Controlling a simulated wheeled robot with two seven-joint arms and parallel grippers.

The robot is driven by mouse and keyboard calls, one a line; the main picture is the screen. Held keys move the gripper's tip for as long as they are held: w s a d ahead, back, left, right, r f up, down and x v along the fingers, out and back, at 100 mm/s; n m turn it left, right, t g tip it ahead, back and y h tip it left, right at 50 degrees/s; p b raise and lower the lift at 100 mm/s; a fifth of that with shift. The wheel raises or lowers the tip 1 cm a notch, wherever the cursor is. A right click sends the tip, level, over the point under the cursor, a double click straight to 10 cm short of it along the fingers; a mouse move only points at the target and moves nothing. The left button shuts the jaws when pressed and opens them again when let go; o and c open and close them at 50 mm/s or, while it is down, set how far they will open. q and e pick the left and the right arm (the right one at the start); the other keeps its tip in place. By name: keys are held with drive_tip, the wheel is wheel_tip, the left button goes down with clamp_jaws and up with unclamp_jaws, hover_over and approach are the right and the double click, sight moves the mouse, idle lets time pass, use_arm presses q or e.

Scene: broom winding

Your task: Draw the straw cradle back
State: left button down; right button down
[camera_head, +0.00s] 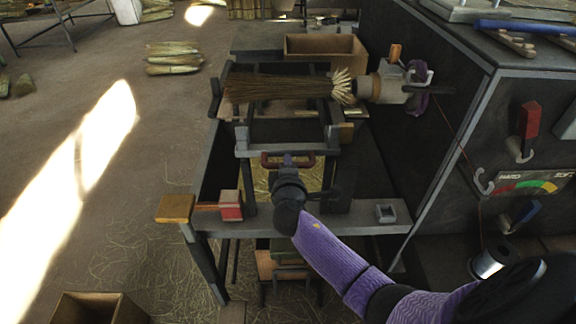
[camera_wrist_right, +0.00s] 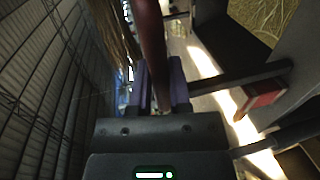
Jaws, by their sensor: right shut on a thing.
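The straw cradle (camera_head: 243,152) is a grey frame on the dark bench, with a dark red handle (camera_head: 306,158) on its near side. My right gripper (camera_head: 288,163) reaches in from the lower right and is shut on this handle. In the right wrist view, the purple fingers (camera_wrist_right: 160,88) close around the dark red bar (camera_wrist_right: 151,40). A straw bundle (camera_head: 280,88) lies level above the far part of the cradle, its pale flared end at the winding head (camera_head: 396,85) on the right. Whether the straw touches the cradle is unclear. My left gripper is out of view.
A wooden box (camera_head: 325,47) sits behind the straw. A red block (camera_head: 230,205) and a wooden block (camera_head: 175,209) mark the bench's front-left edge.

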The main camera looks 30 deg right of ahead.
drive_tip(key=shift+a+f, duration=0.1)
drive_tip(key=shift+f, duration=0.05)
drive_tip(key=c, duration=0.6)
unclamp_jaws()
use_arm(q)
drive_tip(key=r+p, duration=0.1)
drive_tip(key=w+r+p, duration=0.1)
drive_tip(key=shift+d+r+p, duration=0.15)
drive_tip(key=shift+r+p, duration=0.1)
drive_tip(key=shift+p, duration=0.05)
use_arm(e)
drive_tip(key=v, duration=0.9)
drive_tip(key=shift+s+a, duration=0.2)
drive_tip(key=shift+s, duration=0.15)
